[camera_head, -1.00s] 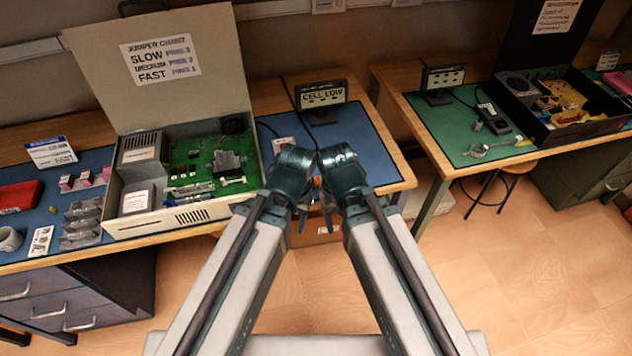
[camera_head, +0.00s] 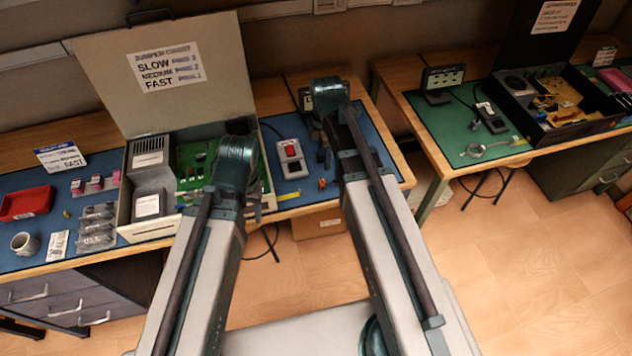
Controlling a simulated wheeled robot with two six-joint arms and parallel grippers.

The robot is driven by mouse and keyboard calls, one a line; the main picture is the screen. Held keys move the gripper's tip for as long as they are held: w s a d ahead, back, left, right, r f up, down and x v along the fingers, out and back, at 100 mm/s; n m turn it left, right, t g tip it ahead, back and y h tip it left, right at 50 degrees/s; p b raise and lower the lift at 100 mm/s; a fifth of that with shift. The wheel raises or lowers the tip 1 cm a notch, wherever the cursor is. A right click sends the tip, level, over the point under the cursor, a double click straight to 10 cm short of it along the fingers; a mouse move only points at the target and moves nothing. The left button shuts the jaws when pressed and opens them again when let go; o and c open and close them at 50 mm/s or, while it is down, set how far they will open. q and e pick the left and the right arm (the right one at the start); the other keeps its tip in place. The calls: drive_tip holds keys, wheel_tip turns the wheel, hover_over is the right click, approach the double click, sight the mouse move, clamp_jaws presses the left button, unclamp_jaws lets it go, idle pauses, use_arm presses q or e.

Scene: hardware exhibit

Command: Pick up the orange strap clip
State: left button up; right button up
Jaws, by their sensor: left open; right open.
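A small orange piece (camera_head: 322,184), which looks like the orange strap clip, lies on the blue mat (camera_head: 350,180) near the front of the left bench. It is too small to make out its shape. My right gripper (camera_head: 325,156) is above the mat, just behind the orange piece in the picture, open and apart from it. My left gripper (camera_head: 252,211) is open in front of the open case's right front corner, left of the orange piece. Its fingers are mostly hidden by its wrist.
A grey device with a red button (camera_head: 291,159) and a yellow piece (camera_head: 288,196) lie nearby on the mat. The open case (camera_head: 150,228) with a green board stands left. The second bench (camera_head: 440,165) is right.

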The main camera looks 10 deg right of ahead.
sight(322, 181)
wheel_tip(322, 181, down, 9)
drive_tip(key=b, duration=0.8)
drive_tip(key=shift+r+b, duration=0.1)
drive_tip(key=shift+b, duration=0.25)
drive_tip(key=f+b, duration=0.5)
drive_tip(key=shift+w+a+f, duration=0.1)
drive_tip(key=shift+a, duration=0.1)
clamp_jaws()
